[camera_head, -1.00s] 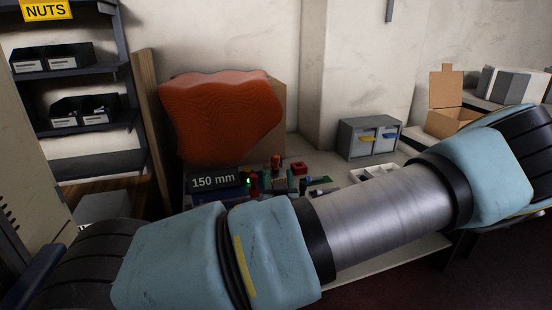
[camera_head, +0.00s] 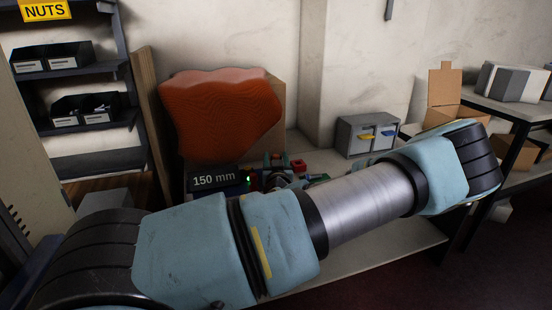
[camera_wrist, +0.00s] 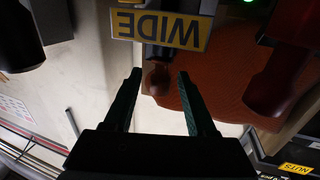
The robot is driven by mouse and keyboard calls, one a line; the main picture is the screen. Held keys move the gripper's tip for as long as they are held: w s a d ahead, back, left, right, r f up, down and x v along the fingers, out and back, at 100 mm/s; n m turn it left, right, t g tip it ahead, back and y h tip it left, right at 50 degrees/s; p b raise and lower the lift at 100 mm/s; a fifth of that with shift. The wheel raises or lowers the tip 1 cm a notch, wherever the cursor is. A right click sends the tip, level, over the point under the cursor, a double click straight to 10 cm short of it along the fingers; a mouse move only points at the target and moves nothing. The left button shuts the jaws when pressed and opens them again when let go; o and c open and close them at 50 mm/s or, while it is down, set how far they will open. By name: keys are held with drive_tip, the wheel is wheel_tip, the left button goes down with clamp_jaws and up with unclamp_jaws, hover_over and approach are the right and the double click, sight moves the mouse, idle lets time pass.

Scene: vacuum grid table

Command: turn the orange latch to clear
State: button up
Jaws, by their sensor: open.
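In the wrist view, which is upside down, my gripper (camera_wrist: 160,76) is open, with its two dark green fingers apart. A shadowed red-brown knob-like piece (camera_wrist: 157,78) shows between the fingertips and may be the orange latch; I cannot tell whether the fingers touch it. A yellow plate marked "WIDE" (camera_wrist: 160,28) is just beyond the fingertips. In the head view, the gripper's fingers (camera_head: 276,160) stick up small behind my arm, over the bench fixture. The orange latch is not clearly visible there, and my arm covers much of the fixture.
A dark red post (camera_wrist: 277,78) stands close beside the fingers, near a green light (camera_head: 248,180). A "150 mm" block (camera_head: 216,179) is left of the fixture. A large orange slab (camera_head: 222,115) leans behind. A red block (camera_head: 299,165) and a drawer cabinet (camera_head: 368,135) are to the right.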

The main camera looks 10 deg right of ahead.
clamp_jaws()
idle(0.3)
